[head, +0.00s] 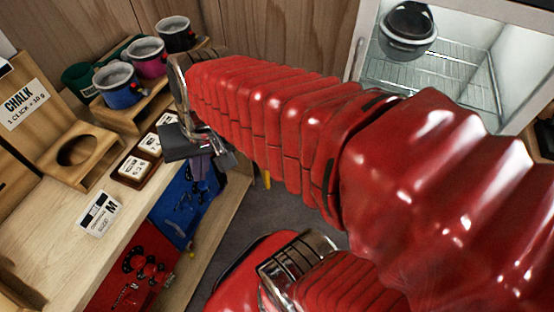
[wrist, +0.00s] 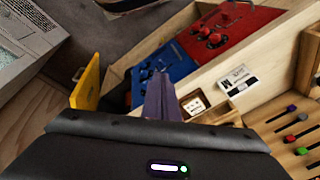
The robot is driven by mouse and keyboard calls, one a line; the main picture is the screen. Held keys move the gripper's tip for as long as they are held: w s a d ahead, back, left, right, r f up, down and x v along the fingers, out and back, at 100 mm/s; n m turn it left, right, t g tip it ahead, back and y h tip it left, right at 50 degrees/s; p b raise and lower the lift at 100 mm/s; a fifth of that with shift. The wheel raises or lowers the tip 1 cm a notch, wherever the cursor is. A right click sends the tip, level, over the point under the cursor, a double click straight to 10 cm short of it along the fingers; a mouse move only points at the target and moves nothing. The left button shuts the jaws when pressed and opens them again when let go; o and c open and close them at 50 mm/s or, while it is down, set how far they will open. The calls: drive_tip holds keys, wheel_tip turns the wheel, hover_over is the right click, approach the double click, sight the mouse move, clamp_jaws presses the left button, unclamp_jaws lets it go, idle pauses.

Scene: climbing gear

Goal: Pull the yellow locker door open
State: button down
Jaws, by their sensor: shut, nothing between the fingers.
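The yellow locker door (wrist: 87,87) shows in the wrist view as an upright yellow panel at the left end of the wooden bench unit. In the head view only a small yellow sliver (head: 267,180) shows past my arm. My gripper (wrist: 158,88) is shut and empty, to the right of the door and apart from it. In the head view my gripper (head: 208,158) is over the bench's right edge; the fingertips are partly hidden.
A blue panel (wrist: 165,65) and a red panel (wrist: 222,35) with gear lie beside the door. The bench top (head: 60,215) holds a label card (head: 98,212), a small tray and several coloured mugs (head: 118,85). A white cabinet with wire racks (head: 440,78) stands at the back right.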

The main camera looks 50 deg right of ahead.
drive_tip(key=w+d+f+m+t+y, duration=0.1)
drive_tip(key=w+d+f+m+y, duration=0.1)
drive_tip(key=d+f+m+y, duration=0.75)
drive_tip(key=w+d+f+m+t+y, duration=0.1)
drive_tip(key=w+d+f+m+t, duration=0.15)
drive_tip(key=f+m, duration=0.75)
drive_tip(key=s+d+f+m+t+h, duration=0.4)
drive_tip(key=d+m, duration=0.5)
drive_tip(key=m, duration=0.5)
drive_tip(key=s+d+f+m+t+h, duration=0.4)
drive_tip(key=d+f+m+t+h, duration=0.3)
drive_tip(key=m, duration=0.8)
wheel_tip(320, 180, down, 4)
drive_tip(key=d, duration=0.3)
drive_tip(key=shift+s+r+h, duration=0.2)
drive_tip(key=shift+s+h, duration=0.15)
drive_tip(key=shift+s, duration=0.05)
drive_tip(key=shift+w+m+t, duration=0.1)
drive_tip(key=shift+m+t, duration=0.15)
drive_tip(key=w, duration=0.9)
drive_tip(key=shift+w, duration=0.4)
